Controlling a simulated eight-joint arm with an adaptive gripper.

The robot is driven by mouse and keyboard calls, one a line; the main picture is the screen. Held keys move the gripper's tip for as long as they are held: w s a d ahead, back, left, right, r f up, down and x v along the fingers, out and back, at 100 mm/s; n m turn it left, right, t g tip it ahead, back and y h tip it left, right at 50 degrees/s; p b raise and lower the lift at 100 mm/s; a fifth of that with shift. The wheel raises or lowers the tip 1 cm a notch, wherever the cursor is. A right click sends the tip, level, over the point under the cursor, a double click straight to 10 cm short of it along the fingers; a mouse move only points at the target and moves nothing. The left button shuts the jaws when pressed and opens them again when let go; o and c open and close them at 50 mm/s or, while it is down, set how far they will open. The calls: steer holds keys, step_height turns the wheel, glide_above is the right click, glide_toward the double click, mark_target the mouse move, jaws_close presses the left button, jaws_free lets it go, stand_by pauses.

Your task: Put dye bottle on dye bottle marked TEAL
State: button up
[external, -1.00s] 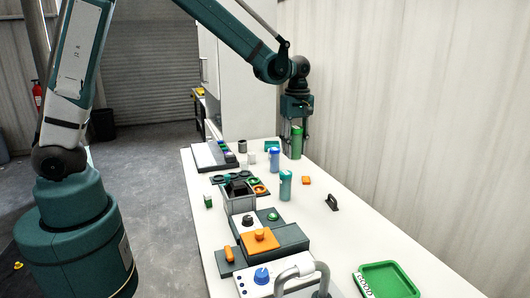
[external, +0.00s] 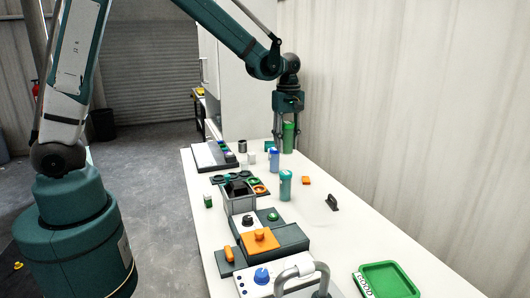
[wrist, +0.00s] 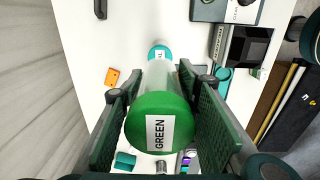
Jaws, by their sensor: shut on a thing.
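My gripper (external: 287,148) is shut on a green dye bottle (external: 288,136), held upright between the two fingers. In the wrist view the bottle's green cap (wrist: 158,118) has a white label reading GREEN. A teal-capped bottle (external: 285,187) stands upright on the table, nearer the external camera than my gripper. In the wrist view its teal cap (wrist: 157,50) shows beyond the held bottle, with its label mostly hidden. A blue bottle (external: 274,160) stands between my gripper and the teal bottle in the external view.
An orange block (external: 306,180) and a black handle-like piece (external: 332,202) lie right of the teal bottle. A green tray (external: 388,265) lies at front right. The right strip has free room.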

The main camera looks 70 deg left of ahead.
mark_target(287, 133)
steer(key=shift+f, duration=2.05)
steer(key=shift+f, duration=2.05)
steer(key=shift+f, duration=0.15)
steer(key=o, duration=1)
steer(key=shift+o, duration=0.4)
steer(key=shift+r, duration=6.15)
